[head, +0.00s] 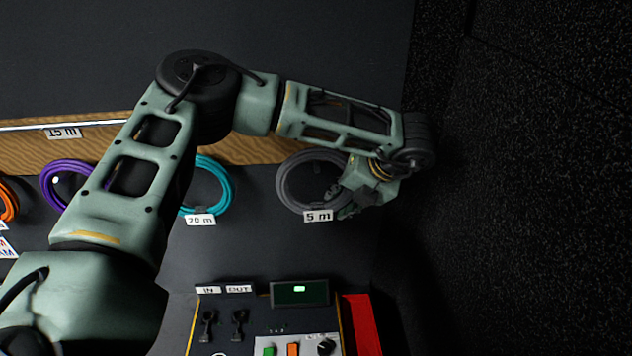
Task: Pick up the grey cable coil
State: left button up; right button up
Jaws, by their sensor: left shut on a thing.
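The grey cable coil (291,191) is on the dark panel right of the middle, with a "5 m" label (318,216) at its lower edge. My left arm reaches across from the left, and my left gripper (346,211) is at the coil's right side, shut on it. The wrist covers the coil's right part, and the fingers are partly hidden. My right gripper is not in view.
A teal coil (220,184) labelled "20 m", a purple coil (58,184) and an orange coil (8,202) are to the left. A wooden strip (255,151) runs above. Below is a control box (300,293) beside a red item (362,322). A black textured wall (530,200) stands at right.

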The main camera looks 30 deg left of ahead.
pick_arm(q)
jog(key=shift+f, duration=0.1)
grip_shut()
jog(key=shift+w+a+r+b, duration=0.1)
jog(key=shift+w+r+b, duration=0.05)
jog(key=shift+r+b, duration=0.55)
notch_tip(320, 180, up, 2)
jog(key=shift+r+b, duration=0.25)
jog(key=shift+b, duration=0.7)
jog(key=s+d+r+b, duration=0.4)
jog(key=s+d+r, duration=0.3)
jog(key=d, duration=0.2)
jog(key=shift+s+r, duration=0.15)
jog(key=shift+s, duration=0.2)
